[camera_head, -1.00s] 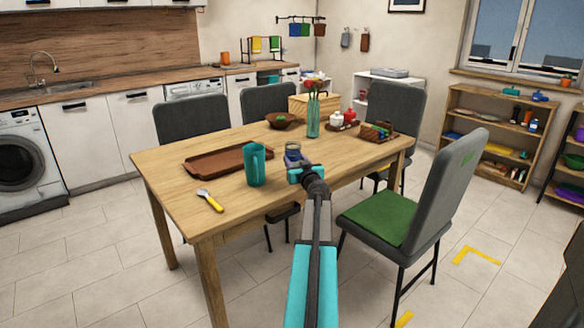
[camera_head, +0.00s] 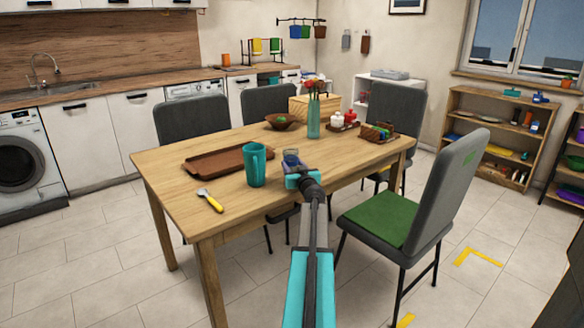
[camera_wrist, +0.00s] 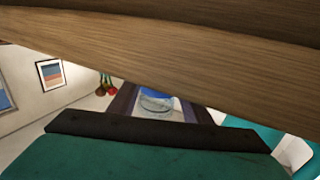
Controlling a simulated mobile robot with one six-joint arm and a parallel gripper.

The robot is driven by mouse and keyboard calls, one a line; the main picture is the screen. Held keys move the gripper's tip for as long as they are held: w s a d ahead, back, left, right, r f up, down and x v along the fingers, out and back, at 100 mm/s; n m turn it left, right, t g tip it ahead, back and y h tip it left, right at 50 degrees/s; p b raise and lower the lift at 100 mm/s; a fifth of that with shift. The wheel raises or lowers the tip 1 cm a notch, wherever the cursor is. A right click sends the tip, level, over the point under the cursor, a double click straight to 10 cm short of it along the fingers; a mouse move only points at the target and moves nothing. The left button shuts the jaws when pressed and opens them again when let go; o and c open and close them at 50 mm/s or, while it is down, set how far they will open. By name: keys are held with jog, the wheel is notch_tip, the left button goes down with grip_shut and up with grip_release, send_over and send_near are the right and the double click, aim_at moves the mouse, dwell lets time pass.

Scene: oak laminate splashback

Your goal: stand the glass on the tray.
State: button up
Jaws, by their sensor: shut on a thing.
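The glass (camera_head: 291,156) is at the table's near side, at the tip of my gripper (camera_head: 292,170). My gripper is shut on it, and its jaws hide the lower part. In the wrist view the clear, bluish glass (camera_wrist: 158,104) shows between the dark finger pads. I cannot tell whether it touches the table. The brown tray (camera_head: 222,160) lies flat and empty on the left of the table, beyond the teal jug.
The teal jug (camera_head: 255,165) stands between the glass and the tray. A yellow-handled spoon (camera_head: 210,200) lies near the front left. A flower vase (camera_head: 313,118), a brown bowl (camera_head: 283,122) and a basket (camera_head: 377,133) stand farther back. The table's middle is clear.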

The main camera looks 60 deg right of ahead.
aim_at(292, 165)
jog(key=shift+f, duration=0.15)
jog(key=o, duration=1.3)
jog(key=shift+c, duration=0.2)
jog(key=shift+f+b, duration=0.2)
jog(key=shift+b, duration=0.7)
jog(key=shift+s+a+r, duration=0.2)
jog(key=shift+s+a, duration=0.2)
jog(key=shift+s, duration=0.05)
jog(key=shift+p+v, duration=1)
jog(key=shift+v, duration=0.95)
jog(key=p+v, duration=0.1)
jog(key=v, duration=0.7)
jog(key=shift+s+a+p, duration=0.2)
jog(key=shift+a+p, duration=0.1)
jog(key=shift+a, duration=0.05)
